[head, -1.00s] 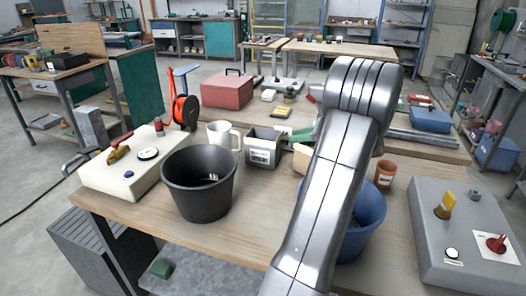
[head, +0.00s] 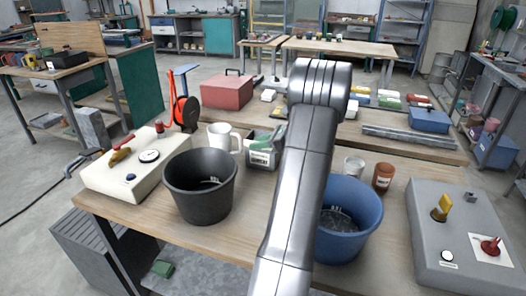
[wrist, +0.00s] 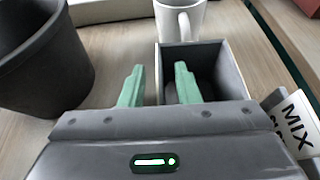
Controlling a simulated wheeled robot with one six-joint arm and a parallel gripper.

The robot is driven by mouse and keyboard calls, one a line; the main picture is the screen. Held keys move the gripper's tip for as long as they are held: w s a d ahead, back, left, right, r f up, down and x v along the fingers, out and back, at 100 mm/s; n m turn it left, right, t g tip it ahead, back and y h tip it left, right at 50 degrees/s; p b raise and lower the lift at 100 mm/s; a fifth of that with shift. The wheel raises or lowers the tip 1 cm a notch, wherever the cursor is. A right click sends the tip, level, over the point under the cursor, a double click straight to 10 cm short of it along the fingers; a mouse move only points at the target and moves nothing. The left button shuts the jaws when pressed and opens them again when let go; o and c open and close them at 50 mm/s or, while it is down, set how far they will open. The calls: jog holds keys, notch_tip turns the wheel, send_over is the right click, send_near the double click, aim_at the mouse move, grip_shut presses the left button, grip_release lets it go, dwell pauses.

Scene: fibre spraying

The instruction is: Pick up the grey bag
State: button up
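The only bag-like grey thing I can make out is a square, open-topped grey container (head: 260,158) with a white label, standing right of the black bucket. In the wrist view its grey rim and hollow inside (wrist: 213,68) show ahead of my gripper (wrist: 158,84). My gripper is open, with two green fingers apart and nothing between them but possibly the container's left wall. The left finger is outside that wall and the right finger overlaps the opening. I cannot tell whether they touch it. In the head view my arm hides part of the container's right side.
A black bucket (head: 198,190) and white mug (head: 222,138) stand close by. A blue bucket (head: 348,222) and brown cup (head: 383,177) are to the right. In the wrist view a label reading MIX (wrist: 296,122) shows at the right edge. Control boxes flank the table.

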grip_shut()
dwell(1.4)
